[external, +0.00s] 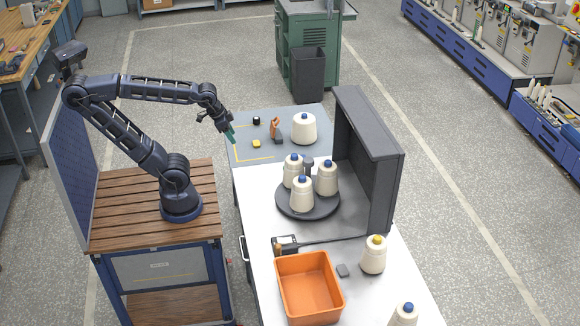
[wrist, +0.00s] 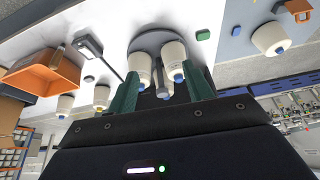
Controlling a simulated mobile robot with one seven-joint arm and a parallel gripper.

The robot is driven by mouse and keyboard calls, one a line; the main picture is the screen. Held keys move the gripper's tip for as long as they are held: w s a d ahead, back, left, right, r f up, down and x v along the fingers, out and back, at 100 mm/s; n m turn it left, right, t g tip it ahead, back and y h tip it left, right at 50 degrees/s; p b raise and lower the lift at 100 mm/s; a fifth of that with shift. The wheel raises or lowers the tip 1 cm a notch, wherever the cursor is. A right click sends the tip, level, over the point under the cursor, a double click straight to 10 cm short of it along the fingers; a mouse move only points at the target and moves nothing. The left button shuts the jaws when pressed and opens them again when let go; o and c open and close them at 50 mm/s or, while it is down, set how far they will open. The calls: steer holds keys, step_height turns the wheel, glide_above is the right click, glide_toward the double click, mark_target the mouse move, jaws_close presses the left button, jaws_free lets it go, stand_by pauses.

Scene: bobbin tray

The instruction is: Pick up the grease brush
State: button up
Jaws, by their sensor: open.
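My gripper (external: 231,134) is raised near the left edge of the blue-grey mat, apart from everything. In the wrist view its green fingers are spread and empty, with my gripper's gap (wrist: 164,73) in front of the distant cones. No item is clearly recognisable as the grease brush. A small brown, handle-like piece (external: 277,249) is at the orange bin's back left corner; it also seems to show in the wrist view (wrist: 57,57). An orange-brown upright item with a dark base (external: 275,126) stands on the mat; the wrist view shows it at the top right (wrist: 298,7).
The orange bin (external: 280,290) stands on the white table. Several thread cones stand around, three on a dark round turntable (external: 308,210) beside a tall dark panel (external: 375,145). A yellow block (external: 256,144) and a white cone (external: 304,130) are on the mat (external: 240,117).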

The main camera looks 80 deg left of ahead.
steer(key=w+d+f+m, duration=0.3)
steer(key=w+d, duration=0.4)
steer(key=d, duration=0.1)
steer(key=m+g+h, duration=0.2)
steer(key=m+h, duration=0.2)
steer(key=m, duration=0.3)
glide_toward(279, 254)
steer(key=shift+a+x, duration=0.25)
steer(key=shift+x, duration=2.35)
steer(key=shift+a+x, duration=0.2)
steer(key=shift+x, duration=2.4)
steer(key=shift+f, duration=0.15)
steer(key=c, duration=1.1)
steer(key=shift+o, duration=0.2)
